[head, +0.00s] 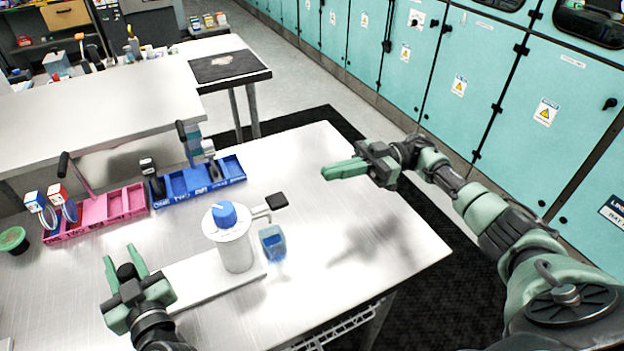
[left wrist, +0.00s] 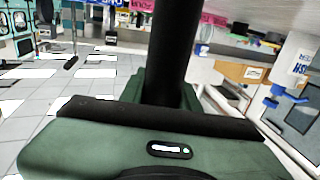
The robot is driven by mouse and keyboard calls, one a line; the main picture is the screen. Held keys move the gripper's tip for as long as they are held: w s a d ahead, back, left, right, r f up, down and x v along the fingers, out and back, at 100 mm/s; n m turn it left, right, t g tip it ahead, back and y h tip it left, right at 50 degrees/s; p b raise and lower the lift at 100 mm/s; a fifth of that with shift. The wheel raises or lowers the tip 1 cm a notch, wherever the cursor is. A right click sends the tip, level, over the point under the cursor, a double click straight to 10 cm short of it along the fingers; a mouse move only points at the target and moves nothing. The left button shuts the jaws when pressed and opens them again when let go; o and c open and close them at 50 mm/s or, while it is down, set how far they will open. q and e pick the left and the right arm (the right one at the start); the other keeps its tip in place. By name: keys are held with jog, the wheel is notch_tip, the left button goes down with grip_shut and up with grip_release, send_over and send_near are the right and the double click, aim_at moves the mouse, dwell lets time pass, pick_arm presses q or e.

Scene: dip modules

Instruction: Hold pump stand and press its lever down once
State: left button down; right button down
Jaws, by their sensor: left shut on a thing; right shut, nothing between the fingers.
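The pump stand (head: 236,250) is a white cylinder with a blue knob (head: 223,214) on a flat white base (head: 195,284). Its lever (head: 274,203), with a black pad, sticks out to the right and looks raised. My left gripper (head: 125,262) is at the left end of the base, shut on a black upright post that looks like the stand's handle. This post (left wrist: 168,50) also shows in the left wrist view. The post's foot is hidden. My right gripper (head: 326,173) is shut and empty, above the table, right of and beyond the lever, apart from it.
A small blue cup (head: 272,243) stands just right of the stand. A blue tray (head: 222,173) and a pink tray (head: 113,207) with modules lie behind it. A green bowl (head: 13,240) is at the far left. The table's right part (head: 390,240) is clear.

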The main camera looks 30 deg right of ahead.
jog(key=shift+d, duration=0.9)
pick_arm(q)
jog(key=c, duration=0.9)
grip_release()
jog(key=shift+c, duration=0.2)
jog(key=shift+r, duration=0.1)
pick_arm(e)
jog(key=shift+r, duration=0.1)
pick_arm(q)
notch_tip(320, 180, up, 7)
jog(key=p, duration=1)
jog(key=shift+r+p, duration=0.2)
jog(key=shift+p, duration=0.1)
pick_arm(e)
notch_tip(320, 180, up, 10)
jog(key=shift+r, duration=0.2)
pick_arm(q)
jog(key=shift+s, duration=0.1)
